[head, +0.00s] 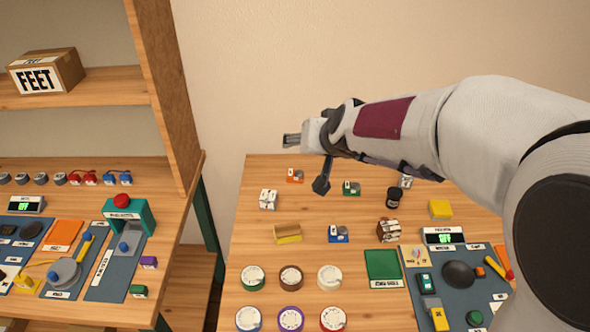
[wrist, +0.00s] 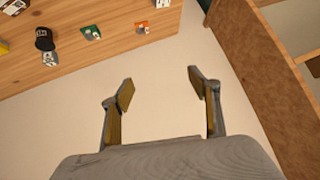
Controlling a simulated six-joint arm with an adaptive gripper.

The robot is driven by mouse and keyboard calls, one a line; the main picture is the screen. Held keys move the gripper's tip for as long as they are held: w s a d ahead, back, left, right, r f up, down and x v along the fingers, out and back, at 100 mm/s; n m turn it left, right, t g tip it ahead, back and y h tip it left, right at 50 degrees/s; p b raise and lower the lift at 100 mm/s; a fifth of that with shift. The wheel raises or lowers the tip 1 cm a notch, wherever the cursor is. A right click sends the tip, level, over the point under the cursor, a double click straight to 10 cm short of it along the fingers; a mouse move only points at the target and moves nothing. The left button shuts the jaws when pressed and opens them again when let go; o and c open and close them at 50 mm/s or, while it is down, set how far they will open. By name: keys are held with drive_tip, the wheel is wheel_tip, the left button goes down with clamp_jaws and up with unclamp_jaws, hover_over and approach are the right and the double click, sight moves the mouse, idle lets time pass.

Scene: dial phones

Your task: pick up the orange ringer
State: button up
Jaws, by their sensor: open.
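The orange ringer (head: 295,175) is a small orange block with pale metal parts on top. It sits near the back left of the wooden table (head: 255,215). In the wrist view the orange ringer (wrist: 142,28) lies near the table's edge, beyond my fingertips and slightly left of the gap between them. My gripper (head: 306,163) is raised above the back of the table, its fingers spread and apart from the ringer. In the wrist view my gripper (wrist: 160,86) is open, with nothing between its fingers.
A green ringer (head: 351,188) and a blue one (head: 338,234) stand on the same table. A white block (head: 268,199) is in front of the orange ringer, and a black jar (head: 393,197) is farther right. A wooden shelf unit (head: 165,90) rises at the left.

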drive_tip(key=w+a+f+t, duration=0.1)
drive_tip(key=w+a+f, duration=0.2)
drive_tip(key=w+f, duration=0.35)
drive_tip(key=m+t+h, duration=0.1)
drive_tip(key=m+h, duration=0.1)
drive_tip(key=h, duration=0.1)
approach(295, 174)
wheel_tip(295, 174, up, 6)
drive_tip(key=w+a, duration=0.2)
drive_tip(key=f, duration=0.2)
drive_tip(key=f+h, duration=0.1)
drive_tip(key=f, duration=0.1)
drive_tip(key=w+f+h, duration=0.1)
drive_tip(key=f, duration=0.2)
drive_tip(key=shift+d, duration=0.25)
drive_tip(key=shift+f, duration=0.55)
drive_tip(key=shift+d, duration=0.1)
drive_tip(key=shift+x, duration=0.8)
drive_tip(key=shift+x, duration=2.9)
